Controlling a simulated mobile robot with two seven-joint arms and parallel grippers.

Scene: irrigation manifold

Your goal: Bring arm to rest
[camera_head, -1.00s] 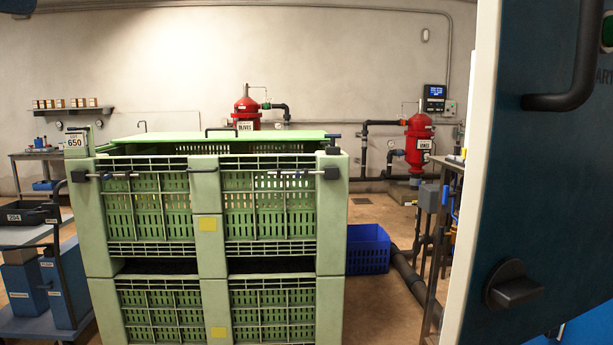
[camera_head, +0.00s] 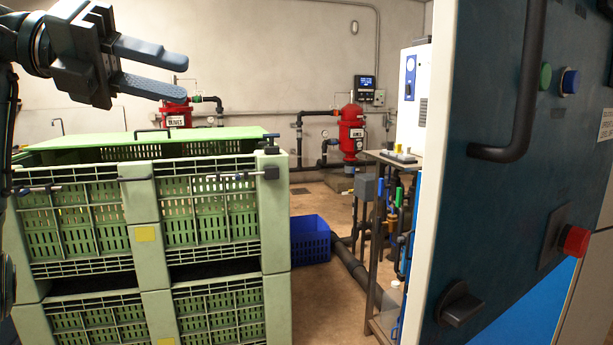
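My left gripper (camera_head: 152,70) is raised at the upper left of the head view, pointing right. Its two grey fingers are spread apart with nothing between them. It shows above the stacked green crates, against the back wall and partly in front of the left red filter tank. Part of my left arm runs along the left edge. My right gripper is not in view.
Stacked green crates (camera_head: 143,210) fill the lower left. A dark cabinet door (camera_head: 500,200) with a handle and knob stands close on the right. A blue crate (camera_head: 311,241) sits on the floor between them. Red filter tanks (camera_head: 351,132) stand at the back wall.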

